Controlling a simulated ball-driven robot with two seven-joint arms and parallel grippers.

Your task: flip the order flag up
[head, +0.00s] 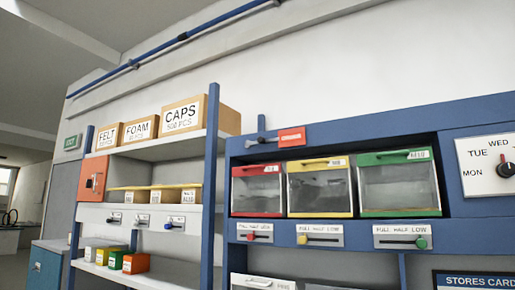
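A small orange-red flag (291,138) with a pale label too small to read is on the top rail of the blue cabinet (345,143), above the red-framed bin. It lies roughly sideways, along the rail. A dark pivot or knob with a grey bar (262,140) sits just left of it. I cannot tell for sure that this is the order flag. Neither of my grippers is in view.
Clear-fronted bins framed in red (257,190), yellow (320,187) and green (398,184) sit below the rail, with labelled sliders beneath. A day dial (490,165) is at right. Shelves with cartons (183,115) stand left.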

